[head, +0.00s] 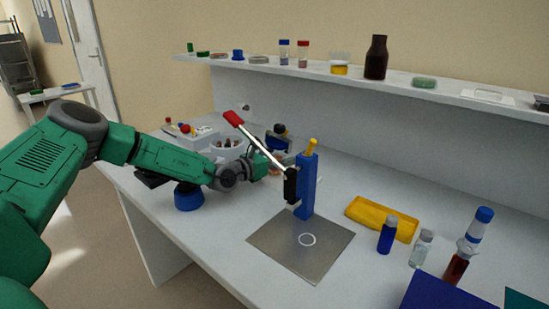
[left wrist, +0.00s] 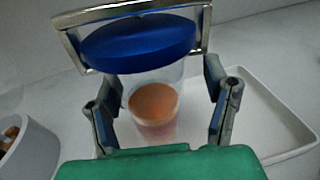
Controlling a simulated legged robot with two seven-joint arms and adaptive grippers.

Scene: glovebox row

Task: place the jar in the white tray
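The jar (left wrist: 155,118) has a blue lid, clear walls and orange-pink contents; it stands upright in the left wrist view. My left gripper (left wrist: 160,100) is open, its fingers either side of the jar, with a visible gap on the right. I cannot tell whether the left finger touches it. The white tray (left wrist: 290,148) lies empty just right of and behind the jar. In the head view my left gripper (head: 266,163) is partly hidden behind the press lever, so the jar and tray are not clear there. My right gripper is out of view.
A blue press (head: 306,186) with a red-handled lever stands in front of my gripper. A white bowl (head: 226,147) of brown items is close on the left. A shelf (head: 455,90) runs behind.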

